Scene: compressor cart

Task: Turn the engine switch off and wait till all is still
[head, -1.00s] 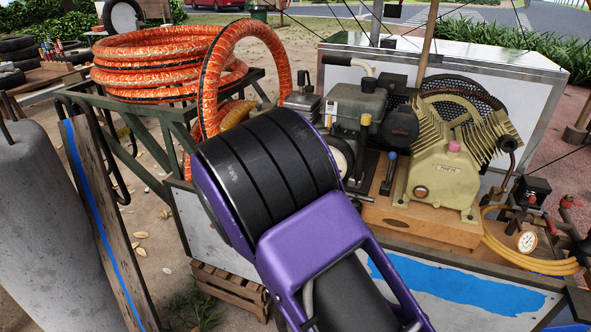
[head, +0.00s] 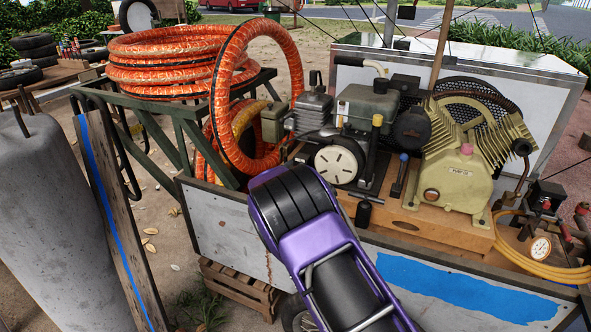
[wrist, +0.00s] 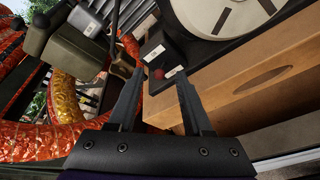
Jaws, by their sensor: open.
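The small engine (head: 372,104) with its round pale recoil cover (head: 338,166) stands on the cart, and the cover also shows at the top of the wrist view (wrist: 225,14). A small red knob or button (wrist: 158,73), which looks like the engine switch, sits on a dark box with white labels in the wrist view. Its position, on or off, cannot be told. My gripper (wrist: 159,77) is open, with the red part seen between its fingertips and apparently beyond them. In the head view my purple arm hides the gripper and the switch.
Orange hose coils (head: 170,65) lie left of the engine, and one loop (wrist: 75,135) runs close to my left finger. A wooden base (wrist: 240,85) lies right of the fingers. The compressor pump (head: 460,165) and a gauge (head: 540,247) stand farther right.

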